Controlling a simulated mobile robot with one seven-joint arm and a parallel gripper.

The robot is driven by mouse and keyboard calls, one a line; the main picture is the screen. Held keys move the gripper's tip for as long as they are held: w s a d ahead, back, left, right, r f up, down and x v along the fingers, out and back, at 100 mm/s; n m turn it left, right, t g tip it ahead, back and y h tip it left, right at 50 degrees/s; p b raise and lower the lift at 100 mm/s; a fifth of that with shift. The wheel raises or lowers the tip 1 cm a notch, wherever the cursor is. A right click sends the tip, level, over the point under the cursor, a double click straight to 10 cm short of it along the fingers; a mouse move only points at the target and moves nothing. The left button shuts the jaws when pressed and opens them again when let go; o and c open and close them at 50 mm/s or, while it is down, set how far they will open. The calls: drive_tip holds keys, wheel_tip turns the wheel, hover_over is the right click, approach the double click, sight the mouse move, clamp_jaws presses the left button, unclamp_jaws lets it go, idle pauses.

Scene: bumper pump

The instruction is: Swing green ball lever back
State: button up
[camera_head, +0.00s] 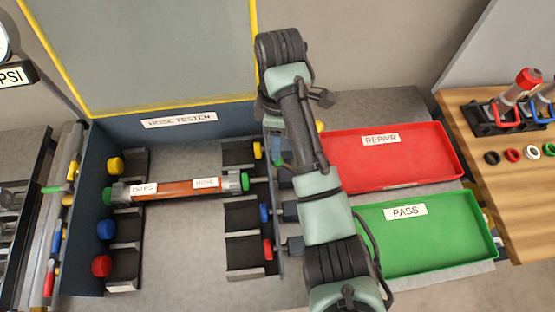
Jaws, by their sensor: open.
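The hose tester (200,124) is a dark blue open box. An orange hose (180,188) lies across it, with a green fitting at its right end (245,181) and a green knob at its left end (108,196). A small green patch (278,157) shows beside my wrist at the tester's right wall. I cannot tell whether it is the green ball lever; my arm covers much of that side. My gripper (273,124) is mostly hidden under my wrist near that wall, open. Its fingertips are not clear, and I see nothing held.
A red REPAIR tray (435,165) and a green PASS tray (455,245) stand right of my arm. A yellow ball (320,126) shows by the red tray. Dark blocks (290,212) jut from the tester's right wall. A wooden table (525,210) is far right.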

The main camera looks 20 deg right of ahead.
sight(285, 165)
drive_tip(key=shift+s+f+p, duration=0.2)
drive_tip(key=shift+f+p, duration=0.15)
drive_tip(key=shift+f, duration=2.7)
clamp_jaws()
